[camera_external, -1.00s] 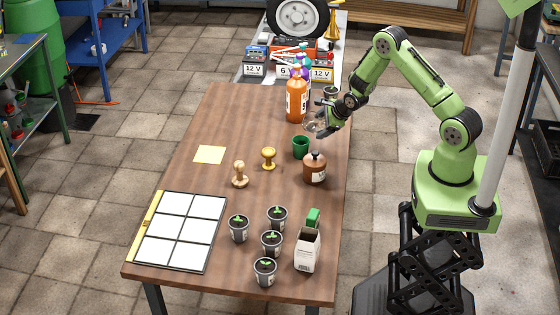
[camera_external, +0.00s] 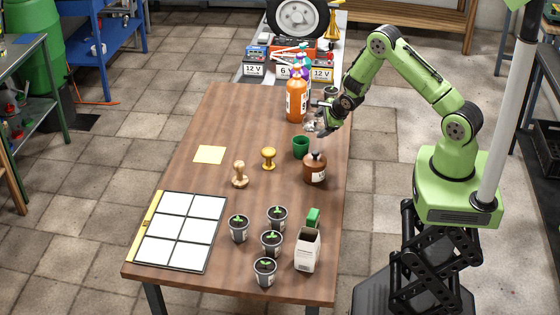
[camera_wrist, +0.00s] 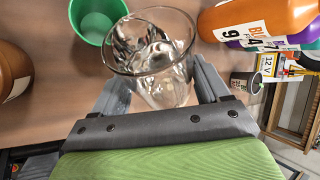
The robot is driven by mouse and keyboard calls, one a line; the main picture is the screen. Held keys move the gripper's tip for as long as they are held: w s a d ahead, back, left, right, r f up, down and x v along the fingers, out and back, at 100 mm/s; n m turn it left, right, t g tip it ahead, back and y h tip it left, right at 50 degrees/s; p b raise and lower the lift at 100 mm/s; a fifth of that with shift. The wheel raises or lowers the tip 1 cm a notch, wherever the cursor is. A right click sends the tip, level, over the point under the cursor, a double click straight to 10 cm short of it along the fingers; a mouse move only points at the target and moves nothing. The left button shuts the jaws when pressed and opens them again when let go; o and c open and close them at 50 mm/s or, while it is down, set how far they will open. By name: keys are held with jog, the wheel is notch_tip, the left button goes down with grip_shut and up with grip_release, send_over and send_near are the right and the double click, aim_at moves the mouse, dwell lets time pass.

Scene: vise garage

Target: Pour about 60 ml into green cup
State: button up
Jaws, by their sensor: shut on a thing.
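The green cup (camera_external: 301,148) stands upright on the wooden table, left of the brown bottle. It also shows at the top left of the wrist view (camera_wrist: 93,18), open and with no liquid that I can make out. My gripper (camera_external: 318,127) is shut on a clear glass (camera_wrist: 152,65), one finger on each side of it. In the external view the glass (camera_external: 311,125) is small and partly blurred, above and just behind the cup. Its rim points toward the cup side in the wrist view. Its contents are hard to tell, and no stream shows.
The brown bottle (camera_external: 315,170) stands close by the cup. Orange (camera_external: 296,101) and purple bottles and a dark cup (camera_external: 330,93) stand at the far end. A wooden stamp (camera_external: 240,175) and a gold one (camera_external: 268,158) are to the left. Potted seedlings (camera_external: 271,242) stand nearer.

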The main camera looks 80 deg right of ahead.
jog(key=shift+w+a+h+p, duration=0.1)
jog(key=shift+h+p, duration=0.2)
jog(key=shift+w+a+f+g, duration=0.1)
jog(key=shift+w+a+g, duration=0.1)
jog(key=shift+g, duration=0.1)
jog(key=shift+w+a+p, duration=0.25)
jog(key=shift+p, duration=0.05)
dwell(0.8)
jog(key=shift+r+n+g+h+p, duration=0.5)
jog(key=shift+g+h+p, duration=0.1)
jog(key=shift+p, duration=0.55)
dwell(0.4)
jog(key=shift+f, duration=0.1)
